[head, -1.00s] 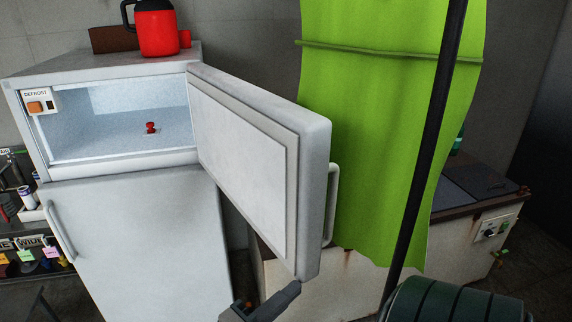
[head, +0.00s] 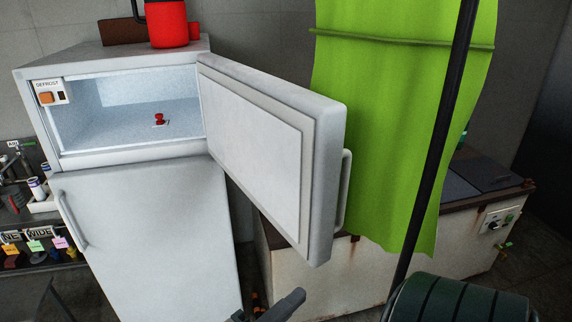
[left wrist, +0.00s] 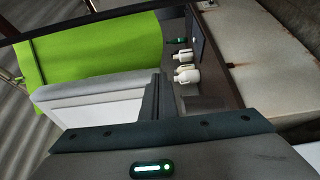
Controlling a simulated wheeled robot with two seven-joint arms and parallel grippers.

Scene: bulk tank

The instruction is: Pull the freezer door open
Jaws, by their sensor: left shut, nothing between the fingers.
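The freezer door (head: 265,155) stands swung wide open to the right in the head view, its inner panel facing me. Its handle (head: 344,190) is on the far outer side near the free edge. The freezer compartment (head: 120,115) is open, with a small red object (head: 159,119) on its floor. My left gripper (head: 292,300) is shut and empty, below the door's lower free corner and apart from it. In the left wrist view the shut fingers (left wrist: 152,100) appear beside a white and grey panel, probably the door (left wrist: 95,95). My right gripper is not in view.
A green curtain (head: 385,130) hangs just right of the door, with a dark pole (head: 437,150) in front. A low rusty cabinet (head: 335,270) stands behind. A red jug (head: 167,25) is on the fridge top. A dark green ribbed object (head: 460,300) is at lower right.

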